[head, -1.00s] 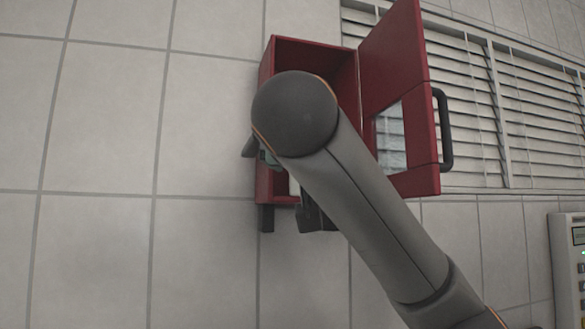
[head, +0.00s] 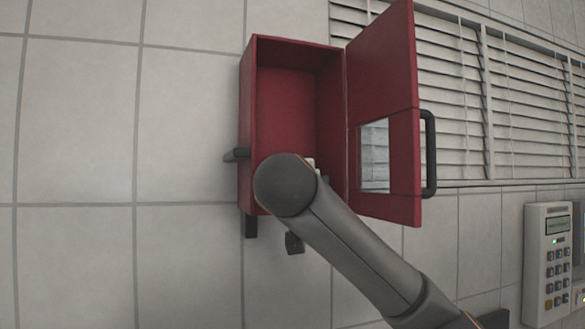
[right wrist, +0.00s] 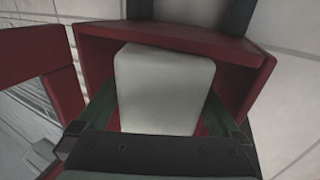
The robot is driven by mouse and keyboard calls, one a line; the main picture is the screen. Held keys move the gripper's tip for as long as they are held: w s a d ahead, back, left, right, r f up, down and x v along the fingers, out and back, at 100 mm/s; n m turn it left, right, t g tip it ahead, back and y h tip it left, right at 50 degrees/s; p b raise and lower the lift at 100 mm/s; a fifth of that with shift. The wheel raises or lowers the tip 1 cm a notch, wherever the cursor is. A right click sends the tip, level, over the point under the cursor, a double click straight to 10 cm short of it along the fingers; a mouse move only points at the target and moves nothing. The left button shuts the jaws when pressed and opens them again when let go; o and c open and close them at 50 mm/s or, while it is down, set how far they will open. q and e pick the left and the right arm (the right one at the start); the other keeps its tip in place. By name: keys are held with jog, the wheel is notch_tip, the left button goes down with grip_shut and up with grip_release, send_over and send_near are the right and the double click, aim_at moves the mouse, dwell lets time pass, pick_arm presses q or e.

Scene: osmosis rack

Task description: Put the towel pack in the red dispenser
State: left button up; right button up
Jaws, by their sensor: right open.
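The red dispenser (head: 297,110) is mounted on the wall with its door (head: 384,120) swung open to the right. The upper inside is empty. The towel pack, a white block (right wrist: 165,90), sits inside the dispenser, by its rim (right wrist: 175,38) in the right wrist view. My right gripper (right wrist: 165,118) is open, with one green-grey finger on each side of the pack; whether they touch it I cannot tell. In the head view my right arm hides most of the gripper and the dispenser's lower part. My left gripper is not in view.
The door has a black handle (head: 430,155) and a small window. Window blinds (head: 460,90) lie behind the door. A keypad box (head: 548,262) is on the wall at the lower right. The tiled wall left of the dispenser is clear.

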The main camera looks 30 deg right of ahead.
jog(key=shift+p+x, duration=0.4)
jog(key=shift+x, duration=1.05)
jog(key=c, duration=1.2)
